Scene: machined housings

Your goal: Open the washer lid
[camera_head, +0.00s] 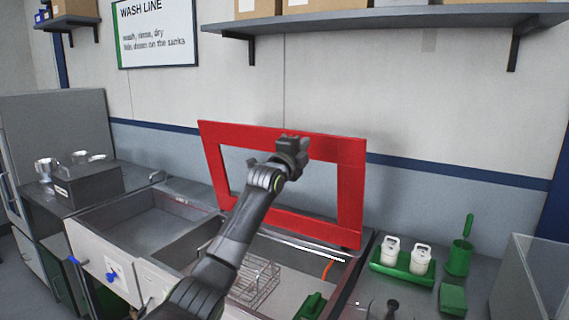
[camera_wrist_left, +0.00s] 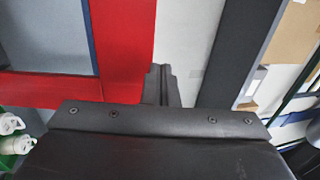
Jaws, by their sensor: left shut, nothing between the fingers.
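The washer lid (camera_head: 350,190) is a red frame with a see-through middle. In the head view it stands raised, nearly upright, along the back edge of the washer basin (camera_head: 200,243). My left gripper (camera_head: 291,145) is shut and empty at the lid's upper edge, in front of its top bar. Whether it touches the lid cannot be told. In the left wrist view the closed fingers (camera_wrist_left: 162,84) point past the red lid frame (camera_wrist_left: 125,45) toward the pale wall. My left arm covers part of the lid's lower left and the basin. My right gripper is out of view.
A wire basket (camera_head: 255,285) sits in the basin under the lid. An open sink (camera_head: 150,225) lies to the left. A green tray (camera_head: 402,264) with two white bottles and a green brush holder (camera_head: 459,257) stand at right. A wall shelf (camera_head: 400,20) hangs above.

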